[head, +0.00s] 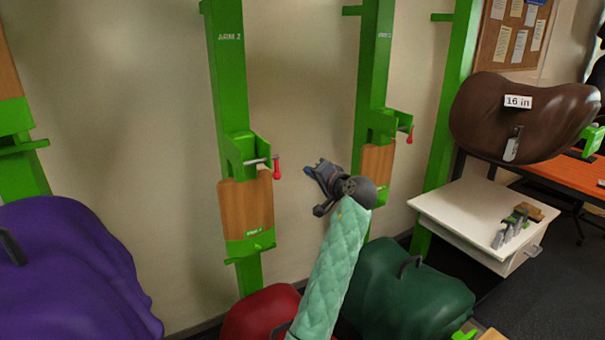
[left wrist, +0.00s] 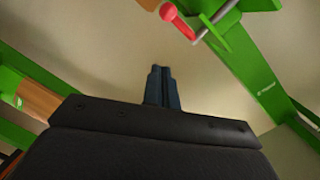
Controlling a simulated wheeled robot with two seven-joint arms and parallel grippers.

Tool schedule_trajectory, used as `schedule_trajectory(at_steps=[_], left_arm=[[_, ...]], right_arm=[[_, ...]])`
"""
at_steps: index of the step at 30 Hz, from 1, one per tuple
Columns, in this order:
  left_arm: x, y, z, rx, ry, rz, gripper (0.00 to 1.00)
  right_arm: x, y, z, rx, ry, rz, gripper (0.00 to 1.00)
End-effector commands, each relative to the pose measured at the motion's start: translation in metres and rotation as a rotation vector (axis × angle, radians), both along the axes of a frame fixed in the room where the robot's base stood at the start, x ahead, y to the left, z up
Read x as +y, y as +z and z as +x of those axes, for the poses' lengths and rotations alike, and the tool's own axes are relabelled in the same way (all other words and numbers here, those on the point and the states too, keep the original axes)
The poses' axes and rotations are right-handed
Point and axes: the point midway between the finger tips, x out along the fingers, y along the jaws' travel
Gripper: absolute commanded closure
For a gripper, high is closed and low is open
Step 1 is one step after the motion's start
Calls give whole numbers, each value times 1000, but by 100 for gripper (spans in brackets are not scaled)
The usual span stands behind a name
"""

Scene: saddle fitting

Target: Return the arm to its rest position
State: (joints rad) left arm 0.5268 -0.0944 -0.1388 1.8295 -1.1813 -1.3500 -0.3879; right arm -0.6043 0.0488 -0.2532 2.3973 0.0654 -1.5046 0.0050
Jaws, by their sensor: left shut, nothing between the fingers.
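My left arm, in a mint quilted sleeve (head: 335,265), reaches up from the bottom centre of the head view. Its gripper (head: 314,172) is shut and empty, in front of the wall between two green posts. The left wrist view shows the closed fingers (left wrist: 162,88) touching nothing. The post labelled ARM 2 (head: 229,80) carries a wooden-faced arm (head: 246,204) that hangs down flat along it. A red-knobbed pin (head: 277,168) sits in the bracket above that arm. A second post (head: 371,70) to the right has a similar wooden-faced arm (head: 376,165), partly behind my gripper. My right gripper is not visible.
A purple saddle (head: 70,265) stands at the lower left. A red one (head: 258,312) and a dark green one (head: 415,295) flank my forearm below. A brown saddle (head: 520,120) tagged 16 in sits at the right, above a white cabinet (head: 470,205).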

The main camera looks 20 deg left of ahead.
Motion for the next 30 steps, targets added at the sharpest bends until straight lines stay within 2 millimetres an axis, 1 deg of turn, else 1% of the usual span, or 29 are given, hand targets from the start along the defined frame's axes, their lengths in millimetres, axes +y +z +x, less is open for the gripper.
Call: schedule_trajectory(at_steps=[1,6,12,16,19,22,26,30], left_arm=[[-7,-1,-4,-2,-1,-2,100],[-18,3,-12,-2,-1,-1,100],[-20,4,-14,-7,1,-3,100],[-20,2,-15,-40,12,-38,100],[-25,-8,-11,-64,-8,-123,100],[-31,-11,-11,-94,-45,-223,100],[-44,-10,-14,-135,-108,-363,100],[-60,-3,-21,-175,-189,-510,100]], right_arm=[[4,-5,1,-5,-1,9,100],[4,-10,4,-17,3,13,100],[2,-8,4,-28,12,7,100],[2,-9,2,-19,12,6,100],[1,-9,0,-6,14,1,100],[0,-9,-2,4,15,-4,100],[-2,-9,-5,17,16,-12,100],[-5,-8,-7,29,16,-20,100]])
